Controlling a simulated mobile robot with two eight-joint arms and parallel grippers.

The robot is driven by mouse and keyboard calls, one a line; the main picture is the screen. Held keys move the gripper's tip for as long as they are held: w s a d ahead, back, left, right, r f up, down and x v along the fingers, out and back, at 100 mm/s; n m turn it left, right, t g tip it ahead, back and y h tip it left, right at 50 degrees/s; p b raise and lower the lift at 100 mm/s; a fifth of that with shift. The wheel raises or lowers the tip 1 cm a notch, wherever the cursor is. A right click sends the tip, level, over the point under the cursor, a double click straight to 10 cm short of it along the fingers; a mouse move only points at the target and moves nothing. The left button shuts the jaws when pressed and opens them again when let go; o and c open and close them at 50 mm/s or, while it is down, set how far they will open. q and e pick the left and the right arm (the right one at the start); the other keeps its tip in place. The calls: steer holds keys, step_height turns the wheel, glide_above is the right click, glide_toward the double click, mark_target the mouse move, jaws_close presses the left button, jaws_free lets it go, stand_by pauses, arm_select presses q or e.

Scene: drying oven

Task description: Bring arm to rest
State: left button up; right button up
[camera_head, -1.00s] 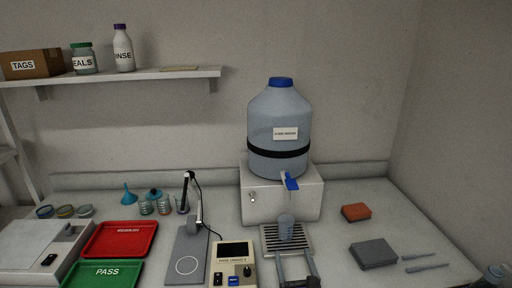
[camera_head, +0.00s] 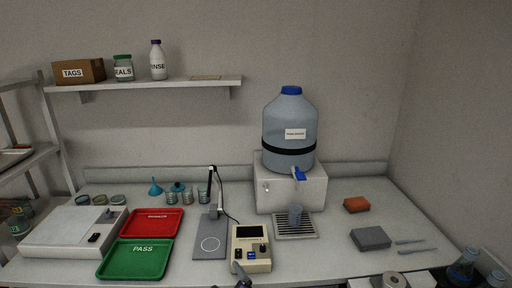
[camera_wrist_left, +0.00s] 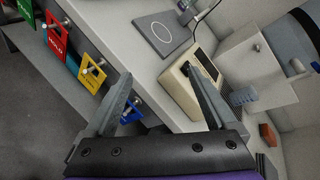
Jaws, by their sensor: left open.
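My left gripper (camera_wrist_left: 157,72) is open, with nothing between its fingers in the left wrist view. It is at the bench's front edge, with the cream meter box (camera_wrist_left: 182,92) just beyond its right finger. In the head view only a dark bit of it shows at the bottom edge, in front of the meter box (camera_head: 251,250). The blue-grey cup (camera_head: 295,214) stands upright on the drip tray (camera_head: 296,232), under the blue tap of the big water bottle (camera_head: 290,128). My right gripper is not in view.
The red tray (camera_head: 151,223), green PASS tray (camera_head: 136,259) and lamp stand (camera_head: 209,243) lie left of the meter. A grey block (camera_head: 370,239) and an orange sponge (camera_head: 356,204) lie at right. Coloured tags (camera_wrist_left: 92,75) hang on the bench front.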

arm_select(q)
steer(key=s+a+n+g+p, duration=0.2)
steer(key=s+a+n+g, duration=0.1)
steer(key=s+a+n, duration=0.55)
steer(key=s+a+n+g+h+p, duration=0.2)
steer(key=s+n+g+h+p, duration=0.2)
steer(key=s+n, duration=1)
steer(key=shift+s+f+h+p, duration=0.15)
steer(key=shift+s+h+p, duration=0.15)
steer(key=shift+s, duration=0.5)
